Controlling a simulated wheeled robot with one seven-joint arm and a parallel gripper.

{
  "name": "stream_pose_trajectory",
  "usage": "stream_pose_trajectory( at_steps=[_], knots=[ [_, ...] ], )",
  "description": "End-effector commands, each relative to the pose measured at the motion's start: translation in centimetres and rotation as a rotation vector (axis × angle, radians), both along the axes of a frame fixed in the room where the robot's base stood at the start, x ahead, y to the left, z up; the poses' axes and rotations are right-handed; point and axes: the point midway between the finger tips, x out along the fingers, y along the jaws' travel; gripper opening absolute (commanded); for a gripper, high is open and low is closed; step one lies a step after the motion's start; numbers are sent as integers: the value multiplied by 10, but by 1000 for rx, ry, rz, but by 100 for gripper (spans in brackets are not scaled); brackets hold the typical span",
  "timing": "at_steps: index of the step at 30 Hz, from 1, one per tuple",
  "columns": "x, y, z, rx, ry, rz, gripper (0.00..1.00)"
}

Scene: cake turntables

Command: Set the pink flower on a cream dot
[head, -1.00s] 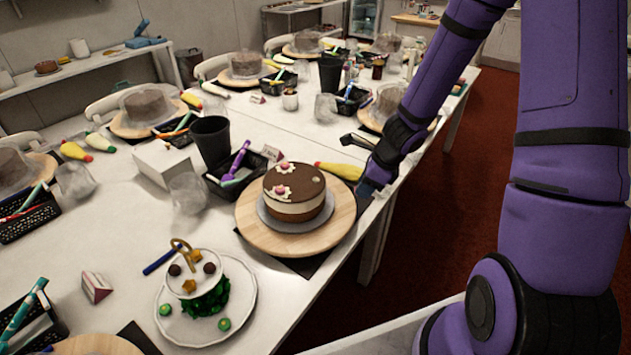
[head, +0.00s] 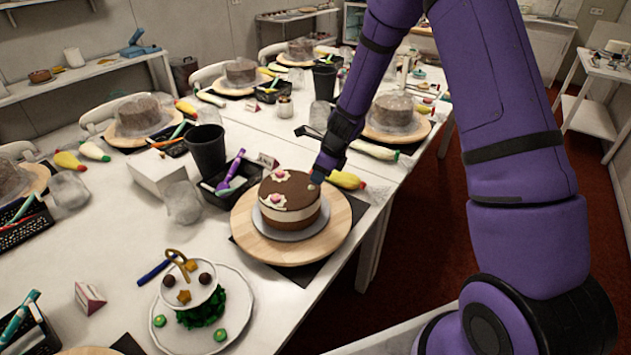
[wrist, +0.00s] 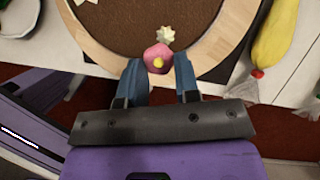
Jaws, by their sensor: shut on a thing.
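The pink flower (wrist: 157,58), with a yellow centre, is held between the blue fingertips of my gripper (wrist: 158,75). A cream dot (wrist: 165,36) on the brown cake top (wrist: 120,22) shows just beyond the flower; I cannot tell whether they touch. In the head view the layered cake (head: 290,220) stands on a grey plate on a round wooden board (head: 258,240). Two pink flowers on cream sit on its top, one at the back (head: 280,175) and one at the front left (head: 278,199). My gripper (head: 317,178) is at the cake's right edge and hides the dot there.
A black tray (head: 235,186) with a purple tool and a dark cup (head: 207,150) stand behind the cake. A yellow piping bag (head: 347,180) lies behind my gripper. A decorated dessert plate (head: 235,315) is at the front left. The table edge is close on the right.

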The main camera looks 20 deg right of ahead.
Motion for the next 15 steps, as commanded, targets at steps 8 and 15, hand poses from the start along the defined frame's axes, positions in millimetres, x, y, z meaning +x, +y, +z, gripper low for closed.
stream_pose_trajectory(
  at_steps=[8, 15],
  knots=[
    [14, 8, -2, -1, 1, 2, 8],
    [13, 6, -32, 2, 4, -3, 8]
  ],
)
